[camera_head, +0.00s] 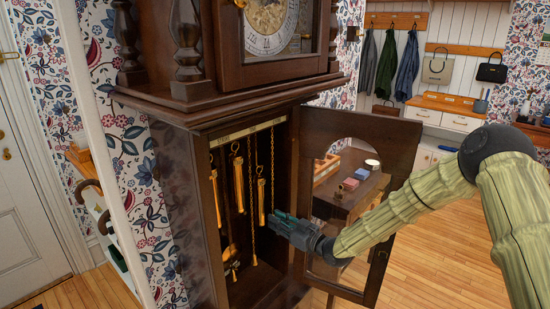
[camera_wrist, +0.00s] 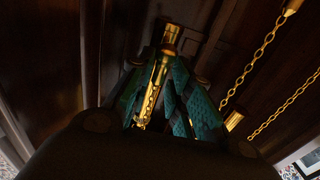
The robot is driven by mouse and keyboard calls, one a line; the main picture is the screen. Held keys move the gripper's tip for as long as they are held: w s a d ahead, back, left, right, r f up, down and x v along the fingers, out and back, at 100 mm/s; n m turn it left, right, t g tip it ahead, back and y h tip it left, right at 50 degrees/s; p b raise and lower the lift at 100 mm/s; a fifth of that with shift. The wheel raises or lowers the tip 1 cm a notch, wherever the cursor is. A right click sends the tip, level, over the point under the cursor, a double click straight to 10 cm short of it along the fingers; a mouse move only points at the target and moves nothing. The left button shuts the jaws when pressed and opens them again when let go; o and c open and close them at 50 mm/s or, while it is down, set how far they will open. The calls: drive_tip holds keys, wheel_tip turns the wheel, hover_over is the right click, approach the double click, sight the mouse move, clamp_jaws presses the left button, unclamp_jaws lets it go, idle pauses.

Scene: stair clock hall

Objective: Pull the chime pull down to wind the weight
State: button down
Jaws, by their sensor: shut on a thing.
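The tall dark wooden clock case (camera_head: 225,115) stands with its lower cabinet open. Brass weights (camera_head: 239,184) and (camera_head: 261,202) hang inside on chains. My gripper (camera_head: 283,222) reaches in from the right, at the right-hand chain (camera_head: 272,165). In the wrist view, my gripper (camera_wrist: 165,95) is shut on a brass chime pull (camera_wrist: 170,38) with teal fingers either side. A length of chain (camera_wrist: 149,103) shows between the fingers. The fingers hide part of the pull in the head view. Another brass pull (camera_head: 254,261) hangs lower inside the case.
The arched cabinet door (camera_head: 372,145) stands open to the right, with my arm passing close in front. More chains (camera_wrist: 262,50) hang beside my gripper in the wrist view. A wooden table (camera_head: 350,195) with small boxes stands behind the door. Wooden floor lies open at the right.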

wheel_tip(320, 180, down, 12)
drive_tip(key=b, duration=0.6)
drive_tip(key=shift+s+b, duration=0.15)
drive_tip(key=shift+b, duration=0.25)
drive_tip(key=c, duration=1.4)
unclamp_jaws()
drive_tip(key=shift+r, duration=0.15)
drive_tip(key=shift+o, duration=0.2)
drive_tip(key=shift+r, duration=0.15)
drive_tip(key=shift+d, duration=0.1)
drive_tip(key=p+v, duration=0.2)
drive_tip(key=v, duration=0.9)
drive_tip(key=shift+s+d+r, duration=0.15)
drive_tip(key=shift+d, duration=0.15)
